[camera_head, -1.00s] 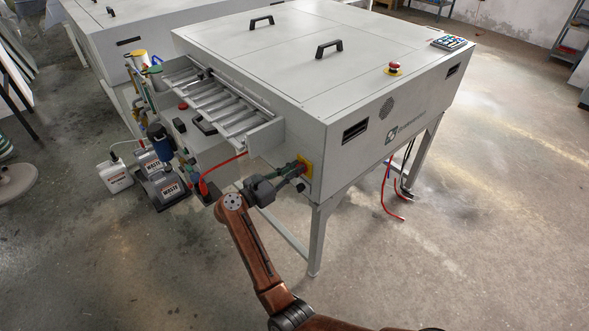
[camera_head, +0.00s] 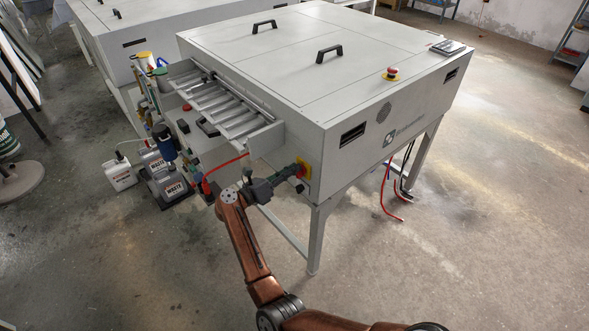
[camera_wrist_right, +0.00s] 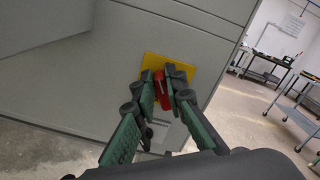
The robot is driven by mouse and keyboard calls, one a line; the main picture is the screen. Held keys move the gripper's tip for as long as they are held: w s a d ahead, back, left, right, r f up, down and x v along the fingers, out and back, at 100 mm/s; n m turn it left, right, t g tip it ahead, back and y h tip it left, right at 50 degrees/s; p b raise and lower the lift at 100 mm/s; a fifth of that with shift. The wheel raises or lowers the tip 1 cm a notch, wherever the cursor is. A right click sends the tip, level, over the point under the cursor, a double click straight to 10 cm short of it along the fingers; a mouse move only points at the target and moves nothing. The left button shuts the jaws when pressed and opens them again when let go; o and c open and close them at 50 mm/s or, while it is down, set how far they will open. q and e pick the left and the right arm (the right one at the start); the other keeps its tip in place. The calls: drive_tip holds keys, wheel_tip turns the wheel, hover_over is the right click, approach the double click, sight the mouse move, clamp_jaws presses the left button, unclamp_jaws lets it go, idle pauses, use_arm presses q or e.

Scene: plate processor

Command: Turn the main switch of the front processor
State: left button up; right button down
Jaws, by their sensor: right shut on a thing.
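The front processor (camera_head: 330,80) is a large light-grey cabinet on legs. Its main switch (camera_wrist_right: 161,88) is a red handle on a yellow square plate (camera_wrist_right: 152,61). In the head view the yellow plate (camera_head: 304,168) is on the cabinet's near end, close to the front corner, partly hidden by my gripper. My right gripper (camera_head: 295,172) reaches it from the lower left. In the wrist view the green and black fingers of my right gripper (camera_wrist_right: 163,88) are on both sides of the red handle, shut on it. My left gripper is not in view.
A slatted feed tray (camera_head: 225,105) juts from the near end above my arm. Waste containers (camera_head: 165,180) and hoses stand on the floor at left. A control panel (camera_head: 448,47) with a dark display and a red emergency button (camera_head: 392,72) are on top.

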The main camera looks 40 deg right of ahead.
use_arm(q)
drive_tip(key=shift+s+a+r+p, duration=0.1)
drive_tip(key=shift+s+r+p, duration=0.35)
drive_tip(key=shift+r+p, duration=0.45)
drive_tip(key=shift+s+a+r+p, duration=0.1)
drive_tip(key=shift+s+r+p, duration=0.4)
drive_tip(key=shift+p, duration=0.65)
use_arm(e)
drive_tip(key=shift+w+f+n, duration=0.15)
drive_tip(key=shift+f+n, duration=0.1)
drive_tip(key=shift+n, duration=1.65)
drive_tip(key=shift+w+f+n, duration=0.1)
drive_tip(key=shift+f+n, duration=0.1)
drive_tip(key=shift+n, duration=1.7)
drive_tip(key=shift+w+f+n, duration=0.15)
drive_tip(key=shift+f+n, duration=0.1)
drive_tip(key=shift+n, duration=1.65)
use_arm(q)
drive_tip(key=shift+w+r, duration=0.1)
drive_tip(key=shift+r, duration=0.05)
use_arm(e)
drive_tip(key=c, duration=2)
unclamp_jaws()
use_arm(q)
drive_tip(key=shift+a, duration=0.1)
use_arm(e)
drive_tip(key=shift+o, duration=0.2)
drive_tip(key=shift+f, duration=0.1)
